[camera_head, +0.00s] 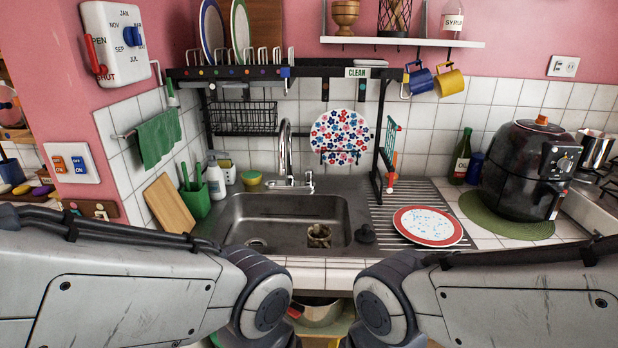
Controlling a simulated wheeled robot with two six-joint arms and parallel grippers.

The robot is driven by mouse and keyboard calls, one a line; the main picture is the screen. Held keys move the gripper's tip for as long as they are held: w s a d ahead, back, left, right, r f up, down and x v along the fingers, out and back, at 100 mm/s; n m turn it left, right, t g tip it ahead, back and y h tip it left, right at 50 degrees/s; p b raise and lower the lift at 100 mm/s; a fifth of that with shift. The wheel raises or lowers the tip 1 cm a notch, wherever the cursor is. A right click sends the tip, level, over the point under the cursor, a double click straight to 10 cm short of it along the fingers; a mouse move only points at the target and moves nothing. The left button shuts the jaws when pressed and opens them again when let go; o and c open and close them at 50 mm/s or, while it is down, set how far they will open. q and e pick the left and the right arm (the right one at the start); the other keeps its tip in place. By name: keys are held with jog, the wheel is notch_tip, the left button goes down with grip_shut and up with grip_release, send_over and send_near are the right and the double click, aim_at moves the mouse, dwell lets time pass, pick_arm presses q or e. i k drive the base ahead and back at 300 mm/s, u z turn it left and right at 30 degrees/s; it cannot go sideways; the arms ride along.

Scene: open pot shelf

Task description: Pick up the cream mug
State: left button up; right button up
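A small mug (319,236) with a cream and dark brown mottled surface sits in the sink (270,213), near its right front part. It is small in the picture, so I cannot tell which way its handle points. No other cream mug shows. My two arms come in from the lower left and lower right, and their large joints are in front of the counter, below the sink. Both grippers are out of the picture.
A faucet (285,152) stands behind the sink. A red-rimmed plate (428,226) lies on the drainboard, with an air fryer (525,170) farther right. A pot (320,313) sits below the counter.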

aim_at(318, 234)
jog(key=z, duration=0.5)
jog(key=k, duration=1.1)
jog(key=u, duration=0.5)
jog(key=i, duration=1.3)
jog(key=z, duration=0.95)
jog(key=i, duration=0.75)
jog(key=z, duration=0.1)
